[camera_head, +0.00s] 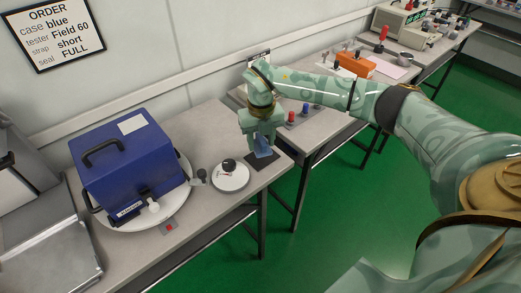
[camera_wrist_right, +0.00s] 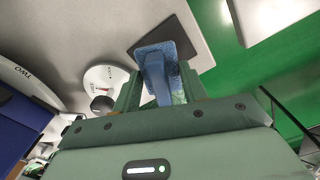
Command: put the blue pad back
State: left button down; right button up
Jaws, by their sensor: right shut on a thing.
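My right gripper (camera_head: 262,137) is shut on the blue pad (camera_head: 262,151) at the right end of the table. In the right wrist view the blue pad (camera_wrist_right: 158,52) shows between the two fingers of my right gripper (camera_wrist_right: 160,88), with a lighter blue grip part held between them. A dark flat square mat (camera_head: 259,162) lies under the pad on the table top; it also shows in the right wrist view (camera_wrist_right: 186,25). The pad covers part of the mat. I cannot tell whether the pad touches it. My left gripper is in neither view.
A blue case (camera_head: 125,165) stands on a white round plate (camera_head: 180,192) at left. A small white disc with a black knob (camera_head: 230,177) sits left of my right gripper. A red button (camera_head: 168,227) is near the front edge. Another table (camera_head: 315,125) stands behind.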

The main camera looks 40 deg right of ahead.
aim_at(262, 148)
jog(key=f, duration=0.1)
jog(key=f+b, duration=0.2)
jog(key=f, duration=0.1)
jog(key=shift+w+d+f, duration=0.1)
jog(key=shift+w+d, duration=0.05)
jog(key=shift+d, duration=0.15)
jog(key=shift+r, duration=0.2)
jog(key=o, duration=1)
jog(key=shift+f, duration=0.15)
notch_tip(262, 148, up, 12)
jog(key=p, duration=0.4)
jog(key=shift+r+p, duration=0.2)
jog(key=shift+p, duration=0.2)
